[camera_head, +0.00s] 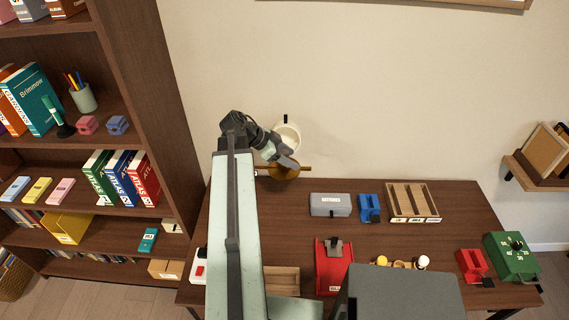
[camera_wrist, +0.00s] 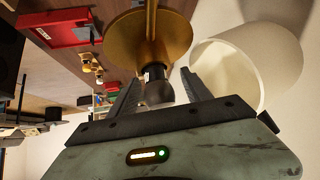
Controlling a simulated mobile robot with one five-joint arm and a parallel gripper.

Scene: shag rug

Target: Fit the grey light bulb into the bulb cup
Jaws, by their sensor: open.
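My gripper (camera_wrist: 160,80) is open, with one finger on each side of the dark grey light bulb (camera_wrist: 158,92). The bulb's narrow dark neck points at the round brass part (camera_wrist: 122,42) of a lamp in the wrist view. The bulb cup itself is not clearly seen, and I cannot tell how deep the neck sits in it. In the head view my gripper (camera_head: 289,162) is at the lamp's brass part (camera_head: 283,173), at the back edge of the table. The bulb is hidden there.
A white shade (camera_wrist: 222,62) stands close beside the fingers; it also shows in the head view (camera_head: 287,136). A wooden rack with a white bulb (camera_head: 423,262) and a yellow one (camera_head: 382,260), a grey box (camera_head: 330,205) and a red holder (camera_head: 333,268) stand on the table (camera_head: 385,238).

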